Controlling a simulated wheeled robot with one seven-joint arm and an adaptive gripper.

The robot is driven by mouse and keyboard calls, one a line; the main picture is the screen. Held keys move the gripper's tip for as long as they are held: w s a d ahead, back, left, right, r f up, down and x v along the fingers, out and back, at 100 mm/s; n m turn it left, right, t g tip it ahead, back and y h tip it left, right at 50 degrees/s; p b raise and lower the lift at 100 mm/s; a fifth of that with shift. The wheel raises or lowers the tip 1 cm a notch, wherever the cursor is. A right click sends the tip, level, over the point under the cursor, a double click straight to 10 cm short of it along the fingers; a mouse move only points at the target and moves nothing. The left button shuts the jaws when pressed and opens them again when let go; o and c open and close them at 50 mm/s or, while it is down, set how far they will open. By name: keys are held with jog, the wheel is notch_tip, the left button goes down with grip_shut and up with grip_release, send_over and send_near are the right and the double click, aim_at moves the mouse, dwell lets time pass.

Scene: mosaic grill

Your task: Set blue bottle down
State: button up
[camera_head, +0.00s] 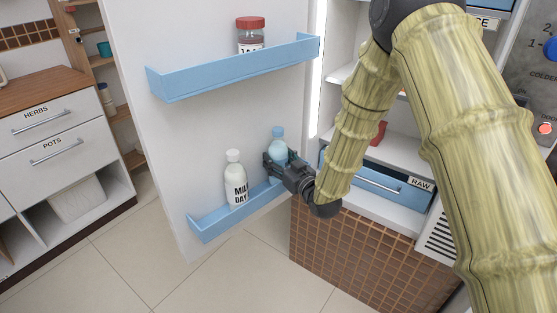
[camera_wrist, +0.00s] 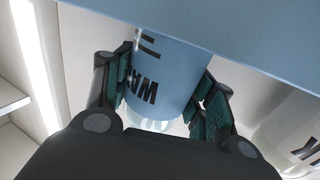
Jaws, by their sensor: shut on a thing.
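The blue bottle (camera_head: 278,143) is upright at the lower blue shelf (camera_head: 240,213) on the inside of the open fridge door. My gripper (camera_head: 284,163) is shut on it from the right side. In the wrist view the bottle (camera_wrist: 165,75) shows between my two fingers (camera_wrist: 160,95), with dark lettering upside down on its side. A blue surface, likely the shelf wall (camera_wrist: 230,35), covers one end of the bottle there. I cannot tell whether the bottle's base touches the shelf floor.
A white milk bottle (camera_head: 235,180) stands on the same shelf, left of the blue bottle. An upper door shelf (camera_head: 235,70) holds a red-lidded jar (camera_head: 251,35). The fridge's blue RAW drawer (camera_head: 378,180) is to the right, behind my arm.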

jog(key=shift+f, duration=0.15)
jog(key=o, duration=1.4)
jog(key=v, duration=1.2)
jog(key=s+d+f+m+g+h, duration=0.1)
jog(key=s+d+f+g+h, duration=0.15)
jog(key=s+f, duration=0.4)
jog(key=s+d+f+m+g+h, duration=0.2)
jog(key=s+d+f, duration=0.1)
jog(key=f, duration=0.7)
jog(key=s+d+f+m+g+h, duration=0.1)
jog(key=s+d+f+g+h, duration=0.15)
jog(key=s+f, duration=0.4)
jog(key=s+d+f+m+g+h, duration=0.1)
jog(key=s+f, duration=0.3)
jog(key=s, duration=0.4)
jog(key=s+d+f+m+g+h, duration=0.1)
jog(key=s+d+f+g, duration=0.3)
jog(key=s, duration=0.5)
jog(key=s+d+f+m+g, duration=0.1)
jog(key=s+d+f+g, duration=0.2)
jog(key=s+f, duration=0.2)
jog(key=s, duration=0.3)
jog(key=shift+s+h, duration=0.35)
jog(key=shift+h, duration=0.05)
